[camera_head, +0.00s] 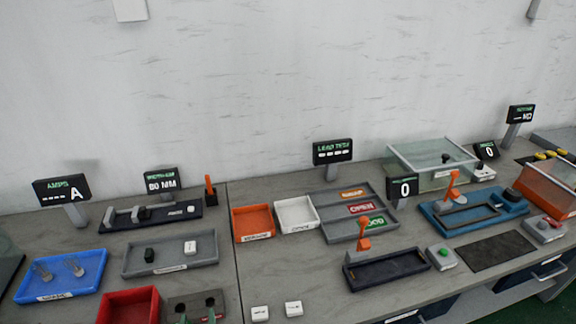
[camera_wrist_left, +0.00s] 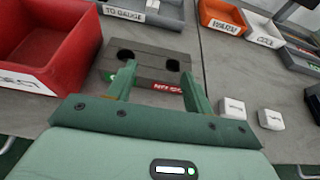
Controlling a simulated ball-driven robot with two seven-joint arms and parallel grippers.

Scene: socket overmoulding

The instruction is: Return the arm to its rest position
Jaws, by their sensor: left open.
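My left gripper (camera_wrist_left: 158,72) is open in the left wrist view, its two green fingers apart with nothing between them. They point at a grey block with two dark holes (camera_wrist_left: 148,66), and I cannot tell whether they touch it. The rest of the left arm is out of view. My right gripper is in neither view.
A red bin (camera_head: 128,306) stands left of the block. Two white pieces, one (camera_head: 260,313) and another (camera_head: 293,308), lie to its right. Behind are a grey tray (camera_head: 170,268), an orange bin (camera_head: 252,222) and a white bin (camera_head: 297,214). Bare bench lies right of the white pieces.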

